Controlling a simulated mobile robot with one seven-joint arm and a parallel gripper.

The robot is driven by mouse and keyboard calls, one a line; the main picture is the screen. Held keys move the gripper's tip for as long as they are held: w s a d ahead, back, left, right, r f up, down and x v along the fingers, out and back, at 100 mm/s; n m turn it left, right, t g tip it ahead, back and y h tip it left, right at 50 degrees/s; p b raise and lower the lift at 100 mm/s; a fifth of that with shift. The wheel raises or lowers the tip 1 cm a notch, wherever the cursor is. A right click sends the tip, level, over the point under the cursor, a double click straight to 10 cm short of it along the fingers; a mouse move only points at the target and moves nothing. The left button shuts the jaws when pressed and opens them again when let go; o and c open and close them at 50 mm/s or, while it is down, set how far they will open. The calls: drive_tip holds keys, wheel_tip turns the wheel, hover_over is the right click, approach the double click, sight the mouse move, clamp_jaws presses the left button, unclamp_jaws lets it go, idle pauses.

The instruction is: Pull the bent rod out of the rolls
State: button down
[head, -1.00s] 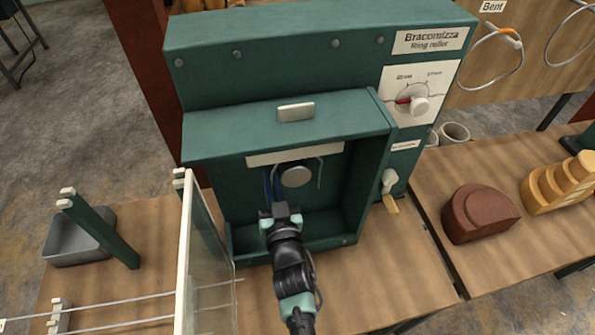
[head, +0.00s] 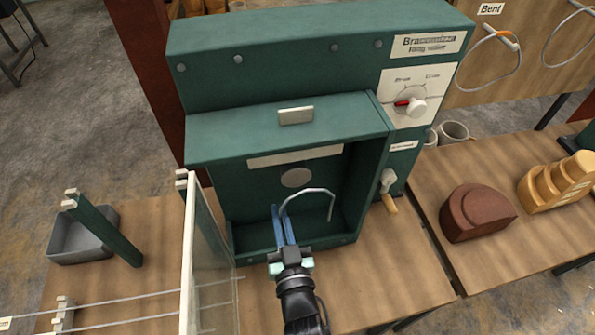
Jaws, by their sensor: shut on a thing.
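The bent rod (head: 313,189) is a thin grey hook-shaped arc in the open front box of the green ring roller (head: 290,122). My gripper (head: 280,212) reaches up from the bottom of the head view, its blue fingers shut on the rod's left end. The rod's free end curves over and down to the right. One round grey roll (head: 296,177) shows on the box's back wall, just above the arc in the picture. I see no other roll clearly. The rod looks clear of the roll, standing in front of it.
A clear guard panel (head: 211,262) stands open at the box's left. Straight rods (head: 115,302) lie at lower left. Brown and yellow formers (head: 478,213) sit on the right table.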

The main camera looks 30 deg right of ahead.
drive_tip(key=s+a+r+p, duration=0.2)
drive_tip(key=s+r+p, duration=0.4)
drive_tip(key=s, duration=0.2)
drive_tip(key=shift+a+p, duration=0.2)
drive_tip(key=shift+p, duration=0.2)
